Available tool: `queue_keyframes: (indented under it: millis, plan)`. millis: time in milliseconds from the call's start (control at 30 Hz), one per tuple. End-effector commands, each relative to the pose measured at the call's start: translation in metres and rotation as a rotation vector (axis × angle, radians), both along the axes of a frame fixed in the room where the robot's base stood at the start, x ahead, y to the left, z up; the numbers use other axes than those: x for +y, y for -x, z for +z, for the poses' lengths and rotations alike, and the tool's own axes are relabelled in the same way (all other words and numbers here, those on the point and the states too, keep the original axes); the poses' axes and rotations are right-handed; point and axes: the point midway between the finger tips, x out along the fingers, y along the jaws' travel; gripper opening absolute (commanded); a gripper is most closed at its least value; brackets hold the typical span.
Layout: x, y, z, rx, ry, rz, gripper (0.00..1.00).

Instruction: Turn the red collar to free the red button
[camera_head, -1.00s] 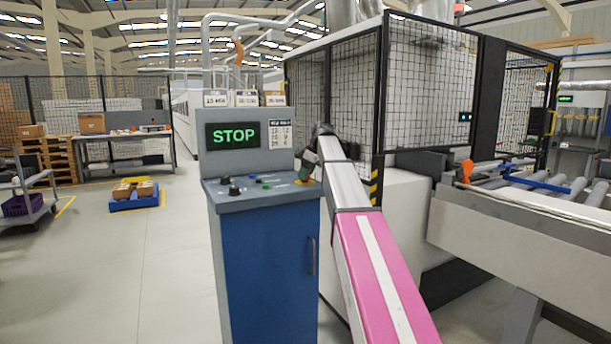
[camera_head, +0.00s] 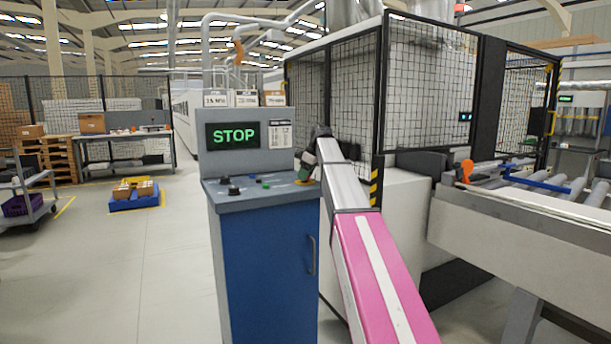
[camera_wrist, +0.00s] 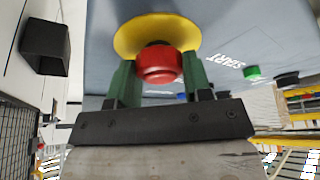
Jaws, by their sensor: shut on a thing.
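The red button with its collar (camera_wrist: 160,64) shows in the wrist view on a yellow round base on the grey panel. My gripper (camera_wrist: 158,72) has its green fingers on either side of the red part and is shut on it. I cannot tell the collar from the button at this size. In the head view my gripper (camera_head: 303,174) is at the right end of the control desk (camera_head: 240,196), and it hides the button. The screen (camera_head: 233,136) on the desk reads STOP in green.
A green button (camera_wrist: 252,72) marked START and dark knobs (camera_wrist: 287,80) sit on the same panel. A mesh-fenced machine (camera_head: 430,90) stands behind my arm, with a roller conveyor (camera_head: 575,190) at the right.

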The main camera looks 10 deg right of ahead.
Motion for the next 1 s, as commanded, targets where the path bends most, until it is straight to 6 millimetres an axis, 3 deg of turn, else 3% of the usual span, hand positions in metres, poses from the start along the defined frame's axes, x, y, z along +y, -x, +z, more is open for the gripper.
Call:
queue_keyframes:
  millis: [600, 1000]
  plan:
    - [0.0016, 0.0017, 0.0001, -0.001, -0.001, -0.412, 0.22]
    - [0.0012, 0.0015, -0.0002, 0.001, -0.001, -0.515, 0.22]
